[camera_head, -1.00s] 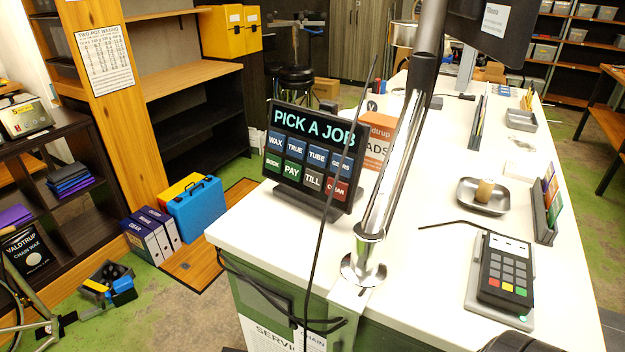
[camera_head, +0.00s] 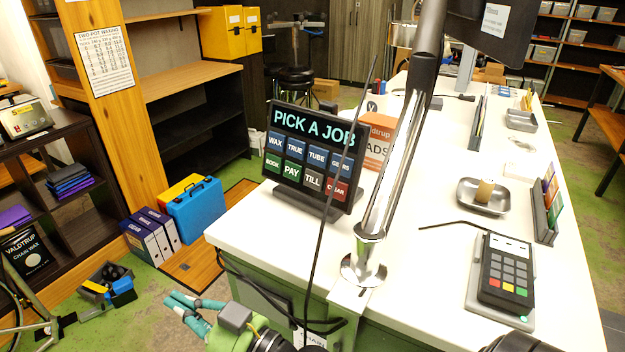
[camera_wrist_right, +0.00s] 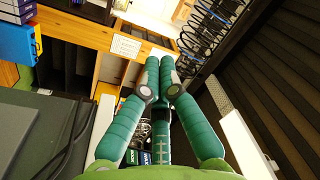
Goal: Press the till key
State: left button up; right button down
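The TILL key (camera_head: 312,181) is a grey tile in the lower row of the black "PICK A JOB" panel (camera_head: 318,131). It lies between the green PAY key (camera_head: 291,172) and the red CLEAR key (camera_head: 336,190). The panel stands tilted on the near left end of the white counter. A thin dark cable or rod crosses in front of it. My left gripper is not in view.
A metal pole (camera_head: 372,225) is clamped to the counter (camera_head: 425,280) just right of the panel. A card terminal (camera_head: 506,270) and a metal dish (camera_head: 470,200) are farther right. A blue case (camera_head: 196,209) and binders (camera_head: 150,235) stand on the floor at left.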

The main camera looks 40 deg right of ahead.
aim_at(314, 179)
jog(key=w+d+r+m+t+h, duration=0.2)
jog(key=d+r+m+t+h, duration=0.65)
jog(key=r+m+h, duration=0.55)
jog(key=d+f+m+g+h, duration=0.4)
jog(key=d+m+g+h, duration=0.5)
jog(key=m, duration=0.7)
jog(key=shift+w+d+m+g+h, duration=0.35)
jog(key=shift+m+g+h, duration=0.05)
jog(key=shift+g, duration=0.25)
jog(key=shift+d, duration=0.1)
jog(key=d, duration=0.2)
jog(key=w+d+f, duration=0.1)
jog(key=d, duration=0.1)
jog(key=w+d+f, duration=0.1)
jog(key=d, duration=0.2)
jog(key=shift+w+d+f, duration=0.1)
jog(key=shift+d+f, duration=0.1)
jog(key=shift+d, duration=0.35)
